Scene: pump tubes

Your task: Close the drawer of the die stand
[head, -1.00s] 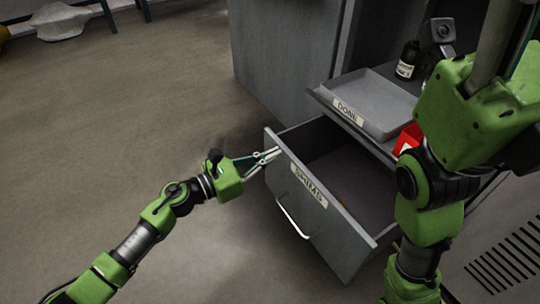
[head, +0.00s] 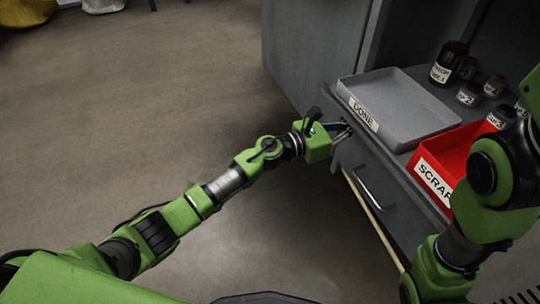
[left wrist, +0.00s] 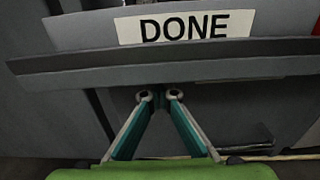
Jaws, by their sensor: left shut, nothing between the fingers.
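The grey drawer (head: 381,188) of the die stand is pushed in under the stand's top, its interior no longer showing in the head view. Its bar handle (head: 368,190) is on the front. I cannot tell whether a small gap is left. My left gripper (head: 346,131) is shut and empty, with its fingertips at the upper left of the drawer front, just below the top's edge. In the left wrist view the fingertips (left wrist: 159,96) meet close together below the ledge under the DONE label. My right gripper is out of view; only my right arm shows.
On the stand's top are a grey DONE tray (head: 425,128), a red SCRAP bin (head: 437,180), a dark bottle (head: 448,62) and several small labelled jars (head: 470,94). The floor (head: 150,110) to the left is clear.

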